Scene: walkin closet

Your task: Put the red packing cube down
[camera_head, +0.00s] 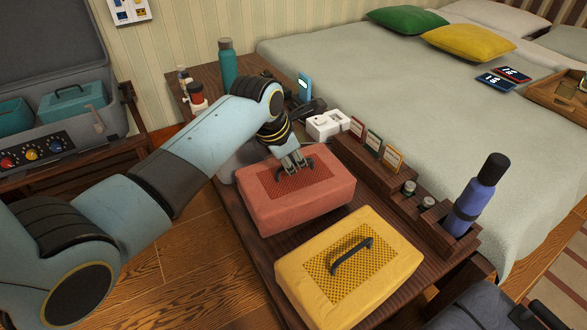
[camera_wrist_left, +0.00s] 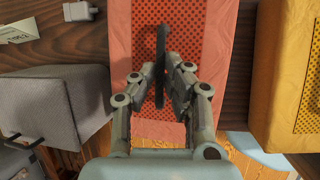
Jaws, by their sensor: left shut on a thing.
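The red packing cube (camera_head: 258,210) has a mesh top and is over the dark wooden bench (camera_head: 240,235), behind the yellow cube. My left gripper (camera_head: 292,168) reaches down onto its top and is shut on its dark handle. In the left wrist view the dark handle (camera_wrist_left: 161,45) stands between the fingers of my left gripper (camera_wrist_left: 164,82), with the red mesh (camera_wrist_left: 204,35) below. I cannot tell whether the cube's underside touches the bench. My right gripper is not in view.
A yellow packing cube (camera_head: 310,275) lies close in front. A grey cube (camera_wrist_left: 60,100) is on the other side, mostly hidden in the head view. A wooden rack with cards (camera_head: 375,150) and a blue bottle (camera_head: 478,195) line the bed side. A teal bottle (camera_head: 227,65) stands at the back.

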